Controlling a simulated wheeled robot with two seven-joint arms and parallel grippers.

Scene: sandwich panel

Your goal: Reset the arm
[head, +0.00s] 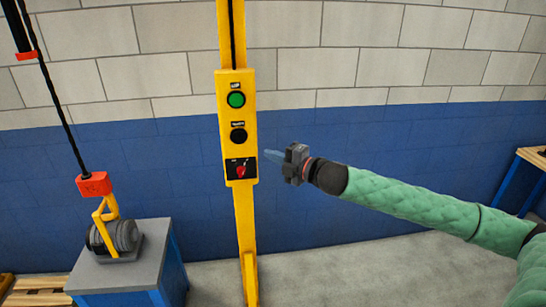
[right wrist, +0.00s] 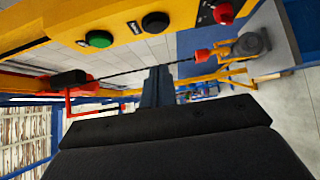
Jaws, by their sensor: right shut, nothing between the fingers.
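My right arm (head: 420,205), in a green sleeve, reaches in from the right in the head view. My right gripper (head: 268,155) is shut and empty, its blue fingertips pointing left, close to the right side of a yellow control panel (head: 249,95). The panel carries a green button (head: 236,100), a black button (head: 238,135) and a red rotary switch (head: 240,171) on a black plate. In the right wrist view the closed fingers (right wrist: 158,75) show below the green button (right wrist: 98,39), black button (right wrist: 155,23) and red switch (right wrist: 223,13). My left gripper is not in view.
A grey-topped blue stand (head: 150,276) at lower left bears a grey cylindrical load (head: 122,236) under a red hoist block (head: 93,184) on a black cable. A yellow post (head: 246,230) holds the panel. A wooden-topped table (head: 533,157) stands at far right. Floor between is clear.

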